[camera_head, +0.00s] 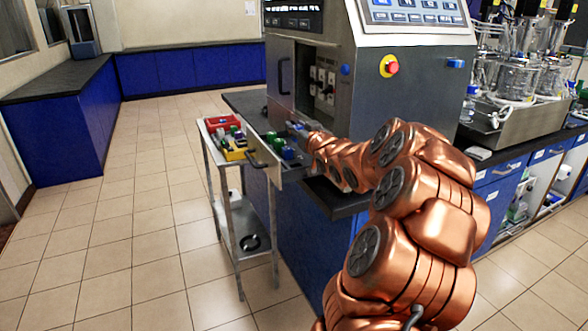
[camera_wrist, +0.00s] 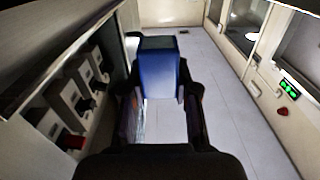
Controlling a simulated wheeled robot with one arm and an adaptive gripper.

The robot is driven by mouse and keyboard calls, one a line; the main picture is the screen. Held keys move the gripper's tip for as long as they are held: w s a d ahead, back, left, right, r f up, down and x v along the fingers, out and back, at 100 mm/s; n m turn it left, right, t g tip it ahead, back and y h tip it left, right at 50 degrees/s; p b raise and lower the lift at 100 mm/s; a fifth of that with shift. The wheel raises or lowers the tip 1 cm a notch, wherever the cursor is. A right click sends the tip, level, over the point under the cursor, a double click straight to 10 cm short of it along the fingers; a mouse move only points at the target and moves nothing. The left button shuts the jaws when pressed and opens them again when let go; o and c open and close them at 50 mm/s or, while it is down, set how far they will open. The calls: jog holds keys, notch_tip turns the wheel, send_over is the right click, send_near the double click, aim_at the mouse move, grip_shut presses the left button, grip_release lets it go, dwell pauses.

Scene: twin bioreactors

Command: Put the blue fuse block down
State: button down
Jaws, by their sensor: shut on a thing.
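The blue fuse block (camera_wrist: 158,75) sits between the two dark fingers of my gripper (camera_wrist: 160,100) in the wrist view. My gripper is shut on it, and the block's far end sticks out past the fingers. In the head view my copper arm reaches left across the front of the grey machine, and my gripper (camera_head: 299,127) is small, near the open drawer (camera_head: 262,158). A small blue patch shows at the gripper there, too small to identify. I cannot tell whether the block touches a surface.
A metal cart (camera_head: 225,190) carries a red bin (camera_head: 218,122) and a yellow bin (camera_head: 234,155). Small blue and green pieces lie in the drawer. The open machine bay holds several black-handled switches (camera_head: 323,84); similar ones line the left of the wrist view (camera_wrist: 85,103). Floor left is clear.

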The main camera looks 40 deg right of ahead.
notch_tip(320, 180, down, 10)
jog(key=shift+w+a+r, duration=0.1)
jog(key=shift+r, duration=0.05)
dwell(0.4)
jog(key=shift+f, duration=0.35)
